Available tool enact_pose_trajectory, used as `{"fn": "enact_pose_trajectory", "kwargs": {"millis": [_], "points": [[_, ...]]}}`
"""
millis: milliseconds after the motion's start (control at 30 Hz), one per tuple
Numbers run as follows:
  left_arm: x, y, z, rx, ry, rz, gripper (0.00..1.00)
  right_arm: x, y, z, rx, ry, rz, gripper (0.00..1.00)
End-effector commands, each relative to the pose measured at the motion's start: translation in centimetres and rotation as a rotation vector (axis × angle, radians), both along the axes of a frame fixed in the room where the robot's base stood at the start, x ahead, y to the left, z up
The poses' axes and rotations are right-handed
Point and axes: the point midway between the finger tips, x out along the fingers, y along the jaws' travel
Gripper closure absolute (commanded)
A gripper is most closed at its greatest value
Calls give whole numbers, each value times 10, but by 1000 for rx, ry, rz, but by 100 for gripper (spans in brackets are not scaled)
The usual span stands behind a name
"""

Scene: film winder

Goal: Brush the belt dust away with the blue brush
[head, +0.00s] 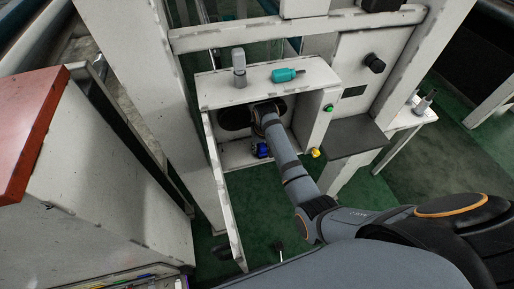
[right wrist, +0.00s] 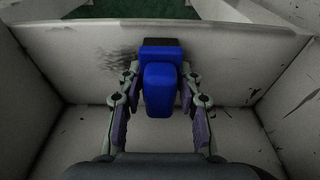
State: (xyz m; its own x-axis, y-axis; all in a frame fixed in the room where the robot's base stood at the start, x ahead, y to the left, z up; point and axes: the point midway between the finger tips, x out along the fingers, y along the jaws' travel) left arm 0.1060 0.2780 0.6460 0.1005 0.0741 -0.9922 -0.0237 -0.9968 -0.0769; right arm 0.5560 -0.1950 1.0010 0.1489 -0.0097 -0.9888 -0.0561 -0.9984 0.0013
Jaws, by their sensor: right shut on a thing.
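The blue brush (right wrist: 162,88) is between the two fingers of my right gripper (right wrist: 160,80), which is shut on it. Its dark end (right wrist: 160,42) points at the pale wall ahead; whether it touches is unclear. A dark dust smear (right wrist: 120,62) lies on that wall, just left of the brush. In the head view, my right arm reaches into the open box of the machine (head: 232,158), and the blue brush (head: 262,150) shows low inside it. A black oval belt part (head: 234,117) is at the back, partly hidden by my wrist. My left gripper is not in view.
The box's door (head: 226,195) hangs open at its left. A dark shelf (head: 355,137) juts out further right.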

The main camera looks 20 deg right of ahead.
Motion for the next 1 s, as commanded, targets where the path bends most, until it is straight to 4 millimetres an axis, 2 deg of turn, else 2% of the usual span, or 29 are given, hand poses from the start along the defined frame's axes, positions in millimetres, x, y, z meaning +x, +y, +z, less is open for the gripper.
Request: {"fn": "enact_pose_trajectory", "kwargs": {"millis": [267,600,867,1000], "points": [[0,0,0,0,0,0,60,-1,-5,0,-1,0,0,92],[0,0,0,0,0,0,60,-2,-27,-2,-2,1,1,92],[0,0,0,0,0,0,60,-3,-31,-3,-1,3,1,92],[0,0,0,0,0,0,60,-3,-39,-3,-3,3,0,92]]}}
